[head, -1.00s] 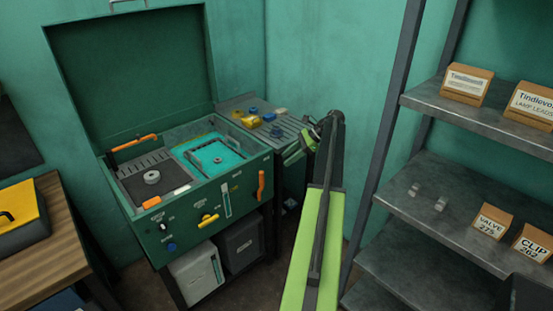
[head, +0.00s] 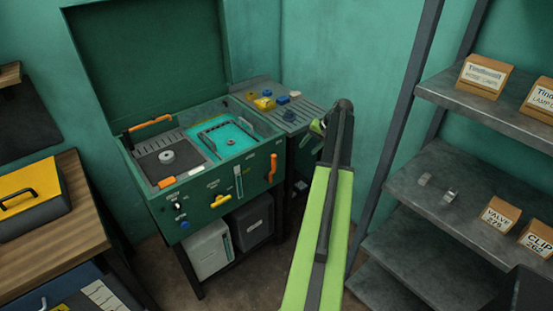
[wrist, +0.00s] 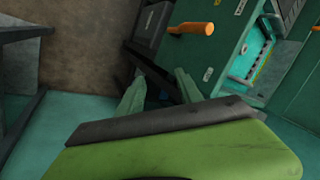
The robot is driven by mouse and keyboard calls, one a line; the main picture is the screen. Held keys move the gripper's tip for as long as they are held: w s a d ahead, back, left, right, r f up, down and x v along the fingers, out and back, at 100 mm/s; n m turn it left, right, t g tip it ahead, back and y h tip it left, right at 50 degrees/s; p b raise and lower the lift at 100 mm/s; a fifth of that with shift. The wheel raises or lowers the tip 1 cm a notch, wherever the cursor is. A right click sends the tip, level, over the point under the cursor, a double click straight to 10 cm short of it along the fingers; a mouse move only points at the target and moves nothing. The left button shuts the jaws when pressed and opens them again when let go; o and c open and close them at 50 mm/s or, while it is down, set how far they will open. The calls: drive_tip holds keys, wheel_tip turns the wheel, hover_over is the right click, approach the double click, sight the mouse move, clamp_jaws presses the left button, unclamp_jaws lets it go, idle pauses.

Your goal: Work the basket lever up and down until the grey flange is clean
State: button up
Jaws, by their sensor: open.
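The green washer (head: 222,200) stands open-lidded at centre left. A basket (head: 213,143) sits in its teal liquid, with a small dark ring-shaped piece (head: 231,142) inside. A grey ring-shaped flange (head: 167,157) lies on the dark grate to the left; its cleanliness is too small to judge. An orange lever (head: 272,168) points up on the right of the front panel; I take it as the basket lever. An orange handle, apparently the same one, shows in the wrist view (wrist: 192,29). My gripper (wrist: 158,90) is open and empty, apart from that handle; my arm partly hides it in the head view.
A slatted side bench (head: 290,109) with small yellow and blue parts adjoins the washer. A shelf unit (head: 455,185) with labelled boxes stands right. A wooden bench (head: 75,215) with a yellow-topped case (head: 30,188) stands left. Some floor is clear before the washer.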

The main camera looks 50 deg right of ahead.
sight(275, 159)
drive_tip(key=w+a+r+n+g+h+p, duration=0.1)
drive_tip(key=w+a+r+n+p, duration=0.1)
drive_tip(key=a+r+n+p, duration=0.3)
drive_tip(key=w+a+r+n+h+p, duration=0.2)
drive_tip(key=w+a+r+n+p, duration=0.1)
drive_tip(key=a, duration=0.4)
drive_tip(key=b+x, duration=0.5)
drive_tip(key=x, duration=0.1)
drive_tip(key=b+x, duration=1.2)
drive_tip(key=shift+s+a+f, duration=0.15)
drive_tip(key=shift+s+a, duration=0.1)
drive_tip(key=shift+s, duration=0.15)
clamp_jaws()
drive_tip(key=shift+a, duration=0.1)
